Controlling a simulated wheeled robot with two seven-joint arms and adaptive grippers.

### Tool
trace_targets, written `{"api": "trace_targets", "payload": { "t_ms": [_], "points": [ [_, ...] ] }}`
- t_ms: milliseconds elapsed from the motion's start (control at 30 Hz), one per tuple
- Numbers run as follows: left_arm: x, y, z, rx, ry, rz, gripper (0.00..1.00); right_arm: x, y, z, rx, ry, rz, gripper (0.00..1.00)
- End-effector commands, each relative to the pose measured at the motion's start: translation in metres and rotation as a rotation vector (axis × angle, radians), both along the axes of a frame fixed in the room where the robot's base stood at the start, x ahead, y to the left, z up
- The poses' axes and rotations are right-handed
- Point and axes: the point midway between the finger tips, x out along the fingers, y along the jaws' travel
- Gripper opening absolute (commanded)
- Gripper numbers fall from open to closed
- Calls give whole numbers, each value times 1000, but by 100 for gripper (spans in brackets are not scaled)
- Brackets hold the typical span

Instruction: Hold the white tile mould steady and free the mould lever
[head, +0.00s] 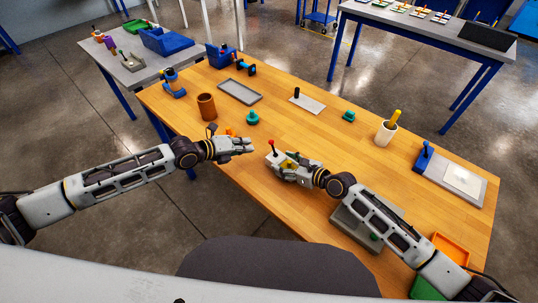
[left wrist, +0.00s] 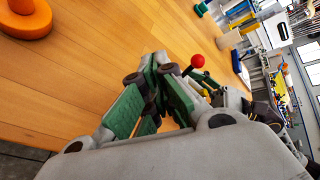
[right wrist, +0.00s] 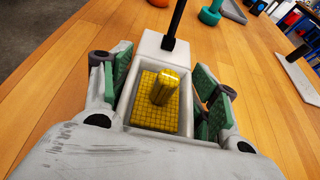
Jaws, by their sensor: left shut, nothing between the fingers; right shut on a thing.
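The white tile mould (right wrist: 152,43) stands on the wooden table, and a yellow gridded piece (right wrist: 145,108) with a yellow knob sits in its tray. My right gripper (right wrist: 164,75) is shut on the mould, with green-padded fingers along both side walls. The mould lever (right wrist: 175,22) is a black rod rising from the mould's far block. Its red knob (head: 271,142) shows in the head view and also in the left wrist view (left wrist: 197,61). My left gripper (head: 251,145) is shut and empty, a short way left of the lever and apart from it.
An orange piece (left wrist: 28,20) lies on the table behind my left gripper. A teal knob (head: 252,119), brown cup (head: 206,108) and grey tray (head: 240,91) stand farther back. A white cup (head: 385,133) stands to the right. The table between the mould and the white cup is clear.

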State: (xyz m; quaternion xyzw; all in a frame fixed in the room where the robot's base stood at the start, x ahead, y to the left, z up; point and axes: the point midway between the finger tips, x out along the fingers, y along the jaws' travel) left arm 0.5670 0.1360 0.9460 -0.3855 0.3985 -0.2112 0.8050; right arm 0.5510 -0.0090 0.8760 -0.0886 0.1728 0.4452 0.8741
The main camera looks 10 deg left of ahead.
Motion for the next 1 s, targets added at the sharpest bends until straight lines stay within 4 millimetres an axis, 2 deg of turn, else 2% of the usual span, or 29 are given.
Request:
{"api": "trace_targets", "payload": {
  "t_ms": [33,267,700,1000],
  "points": [
    [-5,0,-2,-10,-15,-4,0,-2,0,-6,-6,8,2,24],
    [-24,0,-4,-61,-105,-26,0,-2,0,-5,-6,8,2,24],
    [-71,-5,0,-171,-242,-99,0,-2,0,-5,-6,8,2,24],
    [-83,-7,2,-198,-267,-118,0,-2,0,-5,-6,8,2,24]
  ]
}}
